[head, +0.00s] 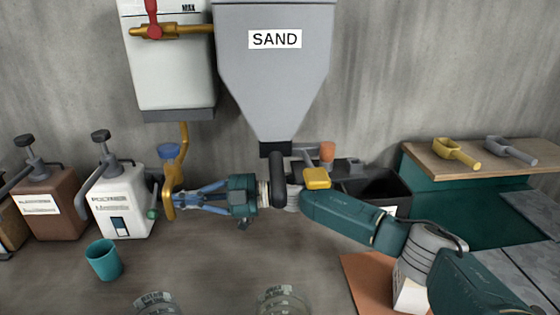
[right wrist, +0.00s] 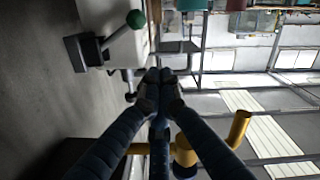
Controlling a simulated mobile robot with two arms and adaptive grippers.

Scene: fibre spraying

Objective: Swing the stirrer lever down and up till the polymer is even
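The white polymer container (head: 135,203) stands left of centre in the head view, with a small sight window (head: 118,226) that is pale above and blue below. A short lever with a green knob (head: 152,213) is at its right side. The green knob also shows at the top of the right wrist view (right wrist: 136,18), on a grey rod. My right gripper (head: 177,200) reaches in from the right, close to the knob, with its tips partly behind a yellow tap. In the right wrist view its fingertips (right wrist: 158,78) are together, apart from the knob, with nothing visible between them. My left gripper is not in view.
The yellow tap (head: 169,190) with a blue top stands between container and gripper. A brown container (head: 50,205) is at left and a teal cup (head: 104,259) in front. The sand hopper (head: 274,75) hangs above. A dark bin (head: 375,190) and scoop shelf (head: 520,159) are at right.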

